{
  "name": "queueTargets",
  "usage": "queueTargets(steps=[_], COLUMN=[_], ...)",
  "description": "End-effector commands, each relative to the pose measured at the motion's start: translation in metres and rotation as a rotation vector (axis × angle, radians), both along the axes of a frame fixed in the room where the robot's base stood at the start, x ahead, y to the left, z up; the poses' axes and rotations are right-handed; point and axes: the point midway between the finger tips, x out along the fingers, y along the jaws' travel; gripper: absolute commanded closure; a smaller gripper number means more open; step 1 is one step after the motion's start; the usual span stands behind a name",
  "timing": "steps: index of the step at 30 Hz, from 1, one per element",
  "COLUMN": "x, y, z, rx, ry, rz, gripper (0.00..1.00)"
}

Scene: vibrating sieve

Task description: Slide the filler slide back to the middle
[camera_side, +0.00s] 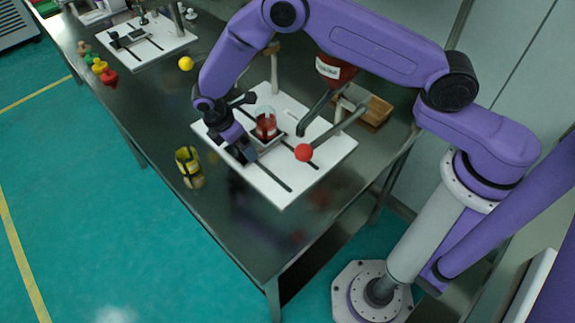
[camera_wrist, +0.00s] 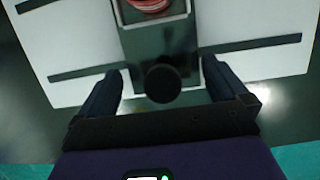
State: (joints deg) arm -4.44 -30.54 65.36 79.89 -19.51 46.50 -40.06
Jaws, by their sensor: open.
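The filler slide is a dark plate (camera_wrist: 158,42) with a round black knob (camera_wrist: 163,83) at its near end. It sits across two dark slots in a white board (camera_side: 285,185); slot shows on both sides of it in the wrist view. A clear beaker with red contents (camera_side: 265,124) stands on the slide. My gripper (camera_side: 244,154) is low at the board's near edge. In the wrist view my gripper (camera_wrist: 162,72) is open, one finger on each side of the knob, with gaps visible. My gripper partly hides the knob end in the side view.
A red-ball lever (camera_side: 304,152) stands right of the slide. A red hopper (camera_side: 335,70) hangs behind, near a wooden block (camera_side: 370,110). A yellow-banded object (camera_side: 188,163) stands left of the board. The table front (camera_side: 265,235) is clear.

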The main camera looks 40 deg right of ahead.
Motion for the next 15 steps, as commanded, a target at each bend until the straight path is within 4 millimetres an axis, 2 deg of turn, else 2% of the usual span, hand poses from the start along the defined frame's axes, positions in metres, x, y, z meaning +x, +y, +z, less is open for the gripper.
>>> queueTargets(steps=[15], x=[0.000], y=[0.013], z=[0.040], rx=[0.001], ry=[-0.002], rz=[0.001], gripper=[0.00])
